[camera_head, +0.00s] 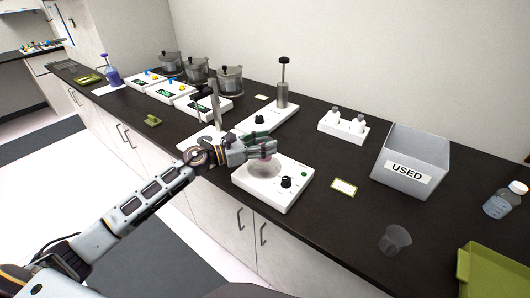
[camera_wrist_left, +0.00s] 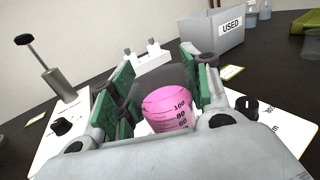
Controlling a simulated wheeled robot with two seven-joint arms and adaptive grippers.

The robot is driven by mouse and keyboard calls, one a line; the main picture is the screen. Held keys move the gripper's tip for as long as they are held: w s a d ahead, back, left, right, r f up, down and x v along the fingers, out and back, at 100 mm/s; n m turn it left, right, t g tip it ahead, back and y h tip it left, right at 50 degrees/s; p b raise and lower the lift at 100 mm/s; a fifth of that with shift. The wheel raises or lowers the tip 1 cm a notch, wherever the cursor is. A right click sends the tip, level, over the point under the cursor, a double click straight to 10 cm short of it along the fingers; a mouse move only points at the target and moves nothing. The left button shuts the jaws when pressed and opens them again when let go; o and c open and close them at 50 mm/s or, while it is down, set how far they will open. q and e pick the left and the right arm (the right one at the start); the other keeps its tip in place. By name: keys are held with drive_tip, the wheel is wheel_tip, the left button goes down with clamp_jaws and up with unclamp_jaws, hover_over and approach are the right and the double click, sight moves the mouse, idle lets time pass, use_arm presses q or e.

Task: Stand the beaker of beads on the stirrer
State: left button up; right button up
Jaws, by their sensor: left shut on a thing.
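The beaker of beads is pink with black graduation marks (camera_wrist_left: 168,108) and sits between my left gripper's green-padded fingers in the left wrist view. The stirrer (camera_head: 273,194) is a white box with a round pale plate, a black knob and a green light. The beaker is over the stirrer's round plate and looks about upright. The fingers hide whether its base touches the plate. My right gripper is not in view.
Behind the stirrer stands a white device with a metal cylinder and black-topped plunger (camera_head: 282,92). A white rack (camera_head: 343,128) and a grey bin marked USED (camera_head: 428,150) stand to the right. An empty clear beaker (camera_head: 394,240), bottle (camera_head: 500,203) and green tray (camera_head: 490,275) are farther right.

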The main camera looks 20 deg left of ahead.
use_arm(q)
drive_tip(key=shift+f, duration=1.9)
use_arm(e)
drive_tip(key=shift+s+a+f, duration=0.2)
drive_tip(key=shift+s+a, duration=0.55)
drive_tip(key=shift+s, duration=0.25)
